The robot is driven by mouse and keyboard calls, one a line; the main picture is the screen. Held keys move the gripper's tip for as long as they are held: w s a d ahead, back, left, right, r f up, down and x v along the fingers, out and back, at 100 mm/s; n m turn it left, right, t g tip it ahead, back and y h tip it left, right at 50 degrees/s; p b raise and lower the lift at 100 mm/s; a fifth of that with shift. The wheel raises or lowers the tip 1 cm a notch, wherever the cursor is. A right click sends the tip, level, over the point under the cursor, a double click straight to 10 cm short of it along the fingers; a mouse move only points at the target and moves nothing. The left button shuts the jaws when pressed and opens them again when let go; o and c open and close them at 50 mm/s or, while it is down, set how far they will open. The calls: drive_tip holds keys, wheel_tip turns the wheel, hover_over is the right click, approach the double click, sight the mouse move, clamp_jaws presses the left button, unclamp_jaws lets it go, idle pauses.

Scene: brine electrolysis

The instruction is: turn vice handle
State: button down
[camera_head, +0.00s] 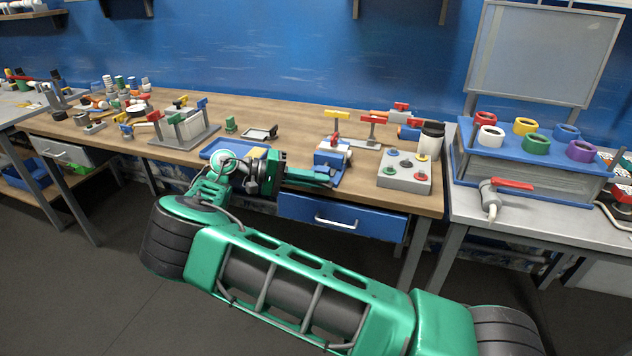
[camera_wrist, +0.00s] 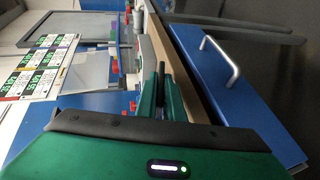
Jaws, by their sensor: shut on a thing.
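The vice (camera_head: 331,157), blue with a pale body and a red part on top, stands at the front edge of the wooden workbench, above the blue drawer. My gripper (camera_head: 326,178) reaches it from the left, low along the bench's front edge. In the wrist view, the two green fingers (camera_wrist: 163,95) are close together on a thin dark bar, which looks like the vice handle (camera_wrist: 161,72). The gripper is shut on it. In the head view, the handle is hidden or too small to make out.
A grey button box (camera_head: 405,182) and a black-capped white jar (camera_head: 430,142) stand right of the vice. A blue tray (camera_head: 209,152) lies to the left.

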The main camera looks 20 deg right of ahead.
drive_tip(key=shift+a+f, duration=0.1)
drive_tip(key=shift+a, duration=0.05)
drive_tip(key=c, duration=1.9)
unclamp_jaws()
drive_tip(key=shift+w, duration=0.1)
drive_tip(key=shift+o, duration=0.2)
drive_tip(key=v, duration=1)
drive_tip(key=shift+a, duration=0.3)
